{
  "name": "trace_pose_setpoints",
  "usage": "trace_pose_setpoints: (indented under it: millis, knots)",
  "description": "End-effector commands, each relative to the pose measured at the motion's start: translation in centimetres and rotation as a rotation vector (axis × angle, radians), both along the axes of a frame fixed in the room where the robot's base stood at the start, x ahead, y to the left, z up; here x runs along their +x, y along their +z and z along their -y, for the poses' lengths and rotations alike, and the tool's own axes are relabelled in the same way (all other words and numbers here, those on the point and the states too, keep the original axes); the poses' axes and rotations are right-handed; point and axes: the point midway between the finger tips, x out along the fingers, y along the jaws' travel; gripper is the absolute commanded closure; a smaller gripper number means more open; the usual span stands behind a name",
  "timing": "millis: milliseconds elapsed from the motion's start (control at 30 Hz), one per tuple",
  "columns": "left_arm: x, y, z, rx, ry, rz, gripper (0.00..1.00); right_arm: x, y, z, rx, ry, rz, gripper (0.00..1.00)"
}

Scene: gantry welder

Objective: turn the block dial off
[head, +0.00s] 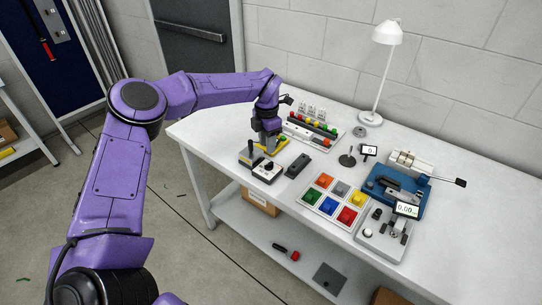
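My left gripper (269,149) points down over the near left part of the white table, just behind a small block with a white top and dark marks (266,171). This may be the block dial, but its knob and setting are too small to read. I cannot tell whether the gripper touches it, or whether the fingers are open or shut. A dark block with an upright lever (249,156) stands to its left. A yellow piece (259,160) and a green knob (282,139) show beside the gripper. My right gripper is not in view.
A dark grey block (298,166) lies right of the gripper. Further right are a tray of coloured buttons (312,197), a blue device (412,205) and a grey gauge device (368,234). A panel of coloured knobs (303,136) and a lamp (386,33) stand behind.

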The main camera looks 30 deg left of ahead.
Motion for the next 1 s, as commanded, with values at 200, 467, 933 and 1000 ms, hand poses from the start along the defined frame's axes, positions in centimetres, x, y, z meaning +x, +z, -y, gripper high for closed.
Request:
trace_pose_setpoints:
  millis: [200, 467, 933, 1000]
  knots:
    - [0.1, -4.8, 0.4, 0.001, -0.008, -0.005, 0.63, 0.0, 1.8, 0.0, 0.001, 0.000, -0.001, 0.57]
    - [0.1, -7.9, 0.2, 0.000, -0.004, -0.001, 0.63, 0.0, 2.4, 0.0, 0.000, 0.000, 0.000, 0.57]
    - [0.0, -8.0, 0.1, 0.001, -0.003, 0.000, 1.00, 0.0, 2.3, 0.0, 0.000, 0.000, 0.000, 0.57]
    - [0.0, -8.1, 0.1, 0.001, -0.002, 0.000, 1.00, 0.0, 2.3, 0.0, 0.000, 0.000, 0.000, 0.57]
